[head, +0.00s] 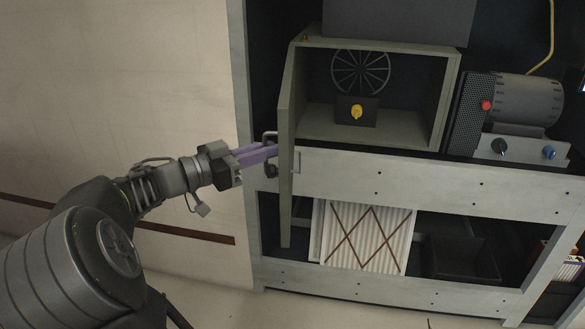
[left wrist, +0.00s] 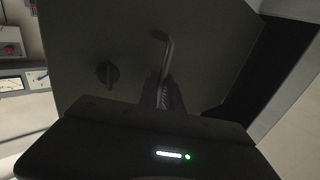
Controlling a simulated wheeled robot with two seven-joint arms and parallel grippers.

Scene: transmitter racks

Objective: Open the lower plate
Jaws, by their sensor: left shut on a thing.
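The lower plate (head: 286,190) is a grey-green panel seen nearly edge-on in the head view. It stands swung out from the rack, with the compartment behind it exposed to its right. My left gripper (head: 272,150) reaches in from the left and is shut on the plate's handle (head: 270,135). In the left wrist view the plate (left wrist: 115,35) fills much of the picture, with the bent metal handle (left wrist: 163,42) at the dark fingers (left wrist: 168,92) of my left gripper. A dark knob (left wrist: 107,74) sits beside the handle. My right gripper is not in view.
A light crossbar (head: 430,187) runs below, above a striped panel (head: 368,238). The floor and wall left of the rack are clear.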

